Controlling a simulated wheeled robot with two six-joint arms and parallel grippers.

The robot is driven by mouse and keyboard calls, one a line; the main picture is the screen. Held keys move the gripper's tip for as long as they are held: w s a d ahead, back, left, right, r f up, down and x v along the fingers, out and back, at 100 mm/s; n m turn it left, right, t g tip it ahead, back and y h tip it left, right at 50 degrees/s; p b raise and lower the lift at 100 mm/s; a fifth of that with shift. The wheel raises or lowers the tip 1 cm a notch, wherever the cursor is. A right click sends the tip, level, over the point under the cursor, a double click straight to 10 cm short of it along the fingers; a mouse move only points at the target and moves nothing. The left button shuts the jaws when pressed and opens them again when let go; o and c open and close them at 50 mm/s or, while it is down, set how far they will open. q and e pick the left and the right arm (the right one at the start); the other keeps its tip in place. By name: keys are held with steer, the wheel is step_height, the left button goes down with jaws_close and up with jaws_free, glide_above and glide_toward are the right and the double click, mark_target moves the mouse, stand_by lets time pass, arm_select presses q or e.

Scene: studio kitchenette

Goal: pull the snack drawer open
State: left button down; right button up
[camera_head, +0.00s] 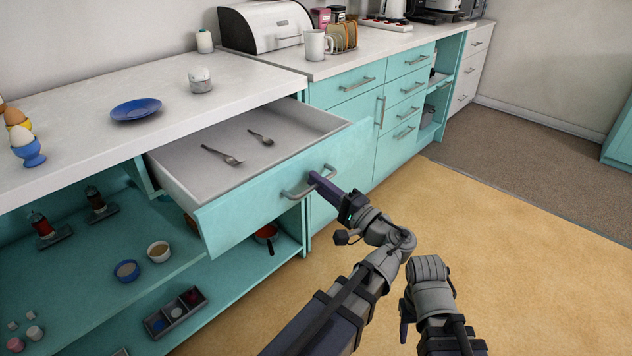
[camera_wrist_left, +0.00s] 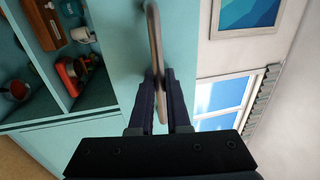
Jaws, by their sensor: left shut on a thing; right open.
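A turquoise-fronted drawer (camera_head: 245,213) under the white worktop stands pulled out, with a fork and a spoon lying on its pale floor. Its grey bar handle (camera_head: 291,193) is on the front. My left gripper (camera_head: 318,178) is shut on this handle. In the left wrist view the handle (camera_wrist_left: 154,35) runs between the two dark fingers of my left gripper (camera_wrist_left: 160,75). My right gripper (camera_head: 405,318) is low at the centre right, open, away from the furniture and partly hidden by its own wrist.
Closed turquoise drawers (camera_head: 403,87) stand further right. Below the open drawer is an open shelf with cups, a divided tray (camera_head: 175,312) and a red pan (camera_head: 266,232). A blue plate (camera_head: 136,109) and egg cups stand on the worktop. The tan floor (camera_head: 480,240) is clear.

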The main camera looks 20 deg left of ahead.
arm_select(q)
steer(key=c, duration=1.2)
jaws_free()
steer(key=shift+o, duration=0.2)
